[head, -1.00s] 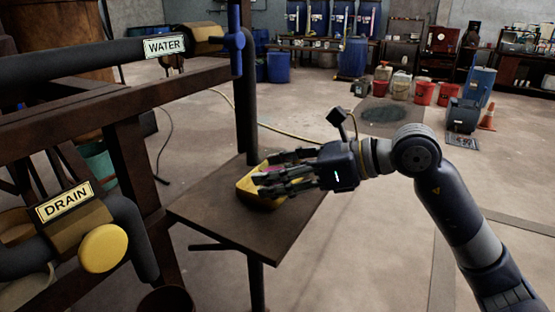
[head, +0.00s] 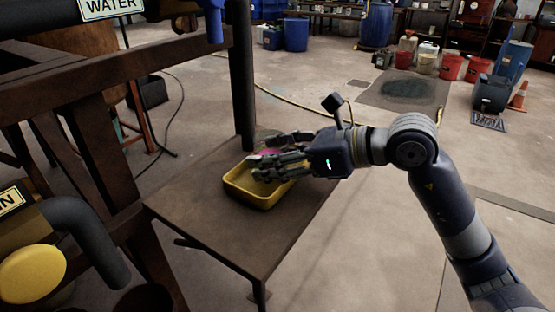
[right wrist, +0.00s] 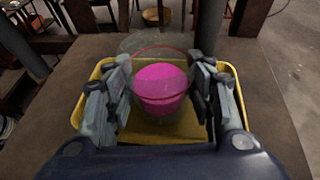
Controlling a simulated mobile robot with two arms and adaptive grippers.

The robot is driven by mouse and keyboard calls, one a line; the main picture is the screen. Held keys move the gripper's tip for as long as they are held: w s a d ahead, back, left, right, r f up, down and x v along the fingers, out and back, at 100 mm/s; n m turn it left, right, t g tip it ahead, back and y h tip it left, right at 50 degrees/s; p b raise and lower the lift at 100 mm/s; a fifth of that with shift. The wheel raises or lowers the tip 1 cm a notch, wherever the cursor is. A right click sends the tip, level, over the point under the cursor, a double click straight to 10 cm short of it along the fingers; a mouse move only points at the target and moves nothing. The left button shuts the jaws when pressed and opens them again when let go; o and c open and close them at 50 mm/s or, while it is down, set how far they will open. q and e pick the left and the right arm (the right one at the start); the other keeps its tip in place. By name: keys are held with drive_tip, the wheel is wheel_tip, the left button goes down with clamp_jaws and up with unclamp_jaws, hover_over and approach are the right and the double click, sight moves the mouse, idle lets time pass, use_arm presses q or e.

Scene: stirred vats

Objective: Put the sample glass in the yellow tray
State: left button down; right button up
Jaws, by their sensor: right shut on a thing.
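The sample glass (right wrist: 161,88) is a clear vessel with bright pink contents. In the right wrist view it is between the fingers of my right gripper (right wrist: 160,95), which is shut on it. The yellow tray (right wrist: 158,132) lies below and around the glass in that view; I cannot tell whether the glass touches its floor. In the head view the tray (head: 262,201) sits on a small brown table, with my right gripper (head: 272,160) over its far right part. Only a bit of pink (head: 268,152) shows there; the fingers hide most of the glass. My left gripper is out of view.
A brown frame (head: 100,150) with pipes and a yellow knob (head: 32,274) stands left. Red buckets (head: 450,67) stand far off on the floor.

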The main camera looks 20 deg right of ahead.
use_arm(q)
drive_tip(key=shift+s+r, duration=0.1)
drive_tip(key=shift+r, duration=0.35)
use_arm(e)
drive_tip(key=shift+s+a+f, duration=0.1)
drive_tip(key=shift+f, duration=0.25)
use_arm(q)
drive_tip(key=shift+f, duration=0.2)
use_arm(e)
drive_tip(key=o, duration=1.5)
drive_tip(key=shift+c, duration=0.2)
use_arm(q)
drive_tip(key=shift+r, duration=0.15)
use_arm(e)
drive_tip(key=shift+r, duration=0.15)
drive_tip(key=shift+r, duration=0.1)
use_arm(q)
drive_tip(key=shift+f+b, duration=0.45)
use_arm(e)
drive_tip(key=v, duration=1.2)
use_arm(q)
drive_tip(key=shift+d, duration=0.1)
